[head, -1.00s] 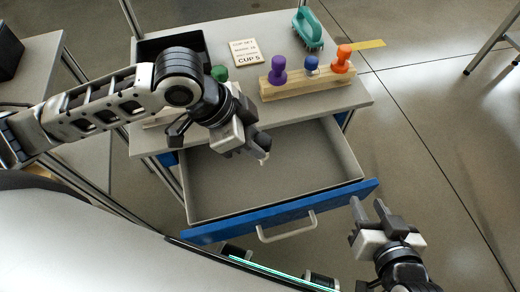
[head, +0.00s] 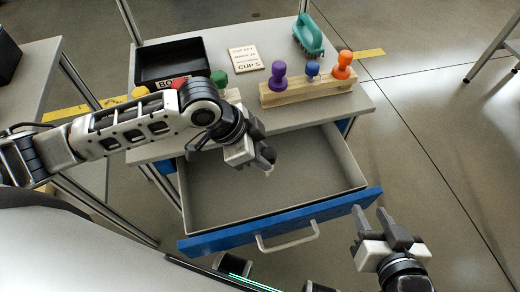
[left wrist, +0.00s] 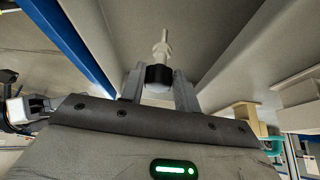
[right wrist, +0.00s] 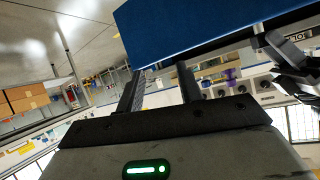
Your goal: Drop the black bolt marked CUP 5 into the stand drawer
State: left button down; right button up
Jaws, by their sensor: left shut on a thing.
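My left gripper (head: 264,162) is above the open stand drawer (head: 215,200), inside its outline in the head view. In the left wrist view the left gripper (left wrist: 160,88) is shut on a bolt (left wrist: 160,74) with a black collar and a pale shaft pointing away from the fingers. Its CUP 5 marking cannot be read. The drawer's blue front (head: 290,222) with its pale handle is pulled out, and its visible floor is empty. My right gripper (head: 371,214) is open and empty just outside the drawer's right front corner.
On the stand top are a black bin (head: 168,60), a card reading CUP 5 (head: 246,59), a wooden rack (head: 310,89) with purple, blue and orange pegs, and a teal brush (head: 308,36). Yellow, red and green knobs show behind my left arm.

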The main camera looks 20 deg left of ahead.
pick_arm(q)
jog(key=shift+f, duration=0.4)
jog(key=c, duration=1)
grip_release()
jog(key=shift+c, duration=0.2)
pick_arm(e)
jog(key=shift+s+f, duration=0.1)
jog(key=shift+f, duration=0.05)
pick_arm(q)
jog(key=shift+r, duration=0.35)
jog(key=p+v, duration=0.2)
jog(key=v, duration=0.9)
jog(key=d+f+n+t+h, duration=0.2)
jog(key=d+n+t+h, duration=0.15)
jog(key=d, duration=0.45)
jog(key=s+a+f+n+t+y, duration=0.4)
jog(key=a+f+n+t, duration=0.1)
jog(key=f+n, duration=0.2)
jog(key=shift+a+f+y, duration=0.2)
jog(key=shift+a+y, duration=0.05)
jog(key=shift+y, duration=0.1)
pick_arm(e)
jog(key=shift+r, duration=0.6)
